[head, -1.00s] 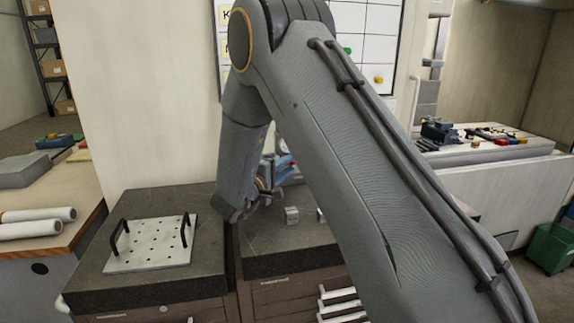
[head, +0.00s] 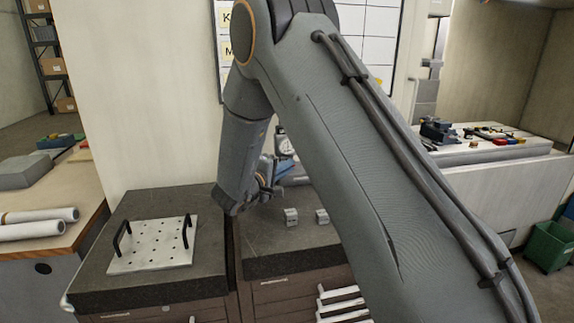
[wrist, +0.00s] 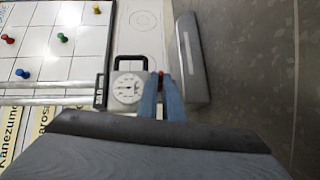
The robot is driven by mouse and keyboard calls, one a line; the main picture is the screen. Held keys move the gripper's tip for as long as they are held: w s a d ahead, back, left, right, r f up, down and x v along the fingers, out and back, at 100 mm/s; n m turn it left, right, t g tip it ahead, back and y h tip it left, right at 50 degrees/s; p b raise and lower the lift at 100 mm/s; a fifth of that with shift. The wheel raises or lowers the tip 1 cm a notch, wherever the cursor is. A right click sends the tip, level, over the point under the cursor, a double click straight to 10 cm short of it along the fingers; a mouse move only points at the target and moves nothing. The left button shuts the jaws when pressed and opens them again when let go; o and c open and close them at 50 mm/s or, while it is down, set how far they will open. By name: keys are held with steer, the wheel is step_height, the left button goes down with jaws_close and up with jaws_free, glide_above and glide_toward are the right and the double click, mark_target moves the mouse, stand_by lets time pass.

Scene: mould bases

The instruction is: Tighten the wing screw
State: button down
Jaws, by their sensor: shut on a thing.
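My gripper (wrist: 160,80) shows in the wrist view as two blue-grey fingers close together. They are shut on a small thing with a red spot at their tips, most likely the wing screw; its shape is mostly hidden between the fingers. A white dial gauge (wrist: 127,88) with a black frame stands just left of the fingertips. In the head view the dial gauge (head: 284,145) shows behind my wrist, with the bluish gripper (head: 285,168) in front of it, partly hidden by my arm.
Two small metal blocks (head: 291,217) lie on the dark right-hand stone top (head: 270,245). A perforated plate (head: 150,258) with two black handles lies on the left stone top. A whiteboard (wrist: 50,45) with coloured magnets is behind. A long grey bar (wrist: 190,60) lies right of the fingers.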

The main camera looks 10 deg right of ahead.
steer(key=m+y+p, duration=0.1)
steer(key=p, duration=0.1)
steer(key=r+m+g+y+p, duration=0.1)
steer(key=p, duration=0.2)
steer(key=shift+d+m+y, duration=0.15)
steer(key=shift+m+y, duration=0.15)
steer(key=shift+y, duration=0.1)
steer(key=shift+d+m+g+y+p, duration=0.15)
steer(key=shift+m+g+y+p, duration=0.15)
steer(key=shift+m+g+y, duration=0.5)
steer(key=y, duration=0.1)
steer(key=m+y, duration=0.1)
steer(key=y, duration=0.1)
steer(key=shift+d+r, duration=0.1)
steer(key=shift+d, duration=0.1)
steer(key=shift+w+d+m+y, duration=0.1)
steer(key=shift+m+y, duration=0.4)
steer(key=shift+y, duration=0.2)
steer(key=shift+m+y+b, duration=0.4)
steer(key=shift+y+b, duration=0.3)
steer(key=shift+b, duration=0.3)
steer(key=b, duration=0.2)
steer(key=shift+w+d+y+b, duration=0.1)
steer(key=shift+y+b, duration=0.25)
steer(key=shift+y, duration=0.05)
steer(key=b, duration=0.3)
steer(key=shift+r+m+y, duration=0.1)
steer(key=shift+m+y, duration=0.3)
